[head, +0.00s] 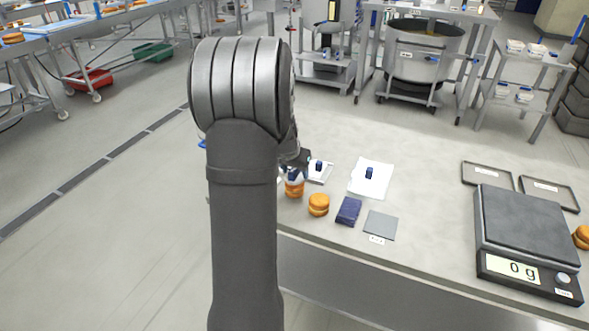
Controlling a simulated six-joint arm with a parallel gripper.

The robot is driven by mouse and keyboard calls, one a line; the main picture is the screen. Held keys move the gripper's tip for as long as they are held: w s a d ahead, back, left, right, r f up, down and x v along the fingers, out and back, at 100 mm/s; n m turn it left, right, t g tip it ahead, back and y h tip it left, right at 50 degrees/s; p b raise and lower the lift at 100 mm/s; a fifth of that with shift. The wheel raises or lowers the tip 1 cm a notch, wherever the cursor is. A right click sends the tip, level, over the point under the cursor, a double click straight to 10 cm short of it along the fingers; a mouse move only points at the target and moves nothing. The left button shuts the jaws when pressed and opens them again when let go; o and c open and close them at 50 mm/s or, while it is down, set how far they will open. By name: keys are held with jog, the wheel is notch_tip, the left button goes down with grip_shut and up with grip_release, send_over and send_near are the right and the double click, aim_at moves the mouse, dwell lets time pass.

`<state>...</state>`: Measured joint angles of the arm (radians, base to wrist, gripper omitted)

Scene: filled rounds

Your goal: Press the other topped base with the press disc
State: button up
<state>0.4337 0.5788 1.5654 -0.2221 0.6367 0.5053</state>
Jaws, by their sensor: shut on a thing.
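My gripper (296,163) is partly hidden behind my own arm. It points down over a filled orange-brown round (294,189) near the table's left end. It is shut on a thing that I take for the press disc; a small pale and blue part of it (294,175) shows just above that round. I cannot tell whether the disc touches the round. A second topped round (318,204) stands just to the right, with a pale filling between its base and top. Nothing is on top of it.
Dark upright pieces stand on a small white plate (318,178) and a white sheet (380,187). A dark blue block (349,211) and grey square (381,224) lie nearer the front edge. A scale (525,225) reading 0 g and two trays (487,174) occupy the right.

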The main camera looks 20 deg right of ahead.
jog(key=shift+s+f, duration=0.1)
jog(key=shift+f, duration=0.55)
dwell(4.0)
jog(key=shift+r, duration=0.1)
jog(key=shift+r, duration=3.05)
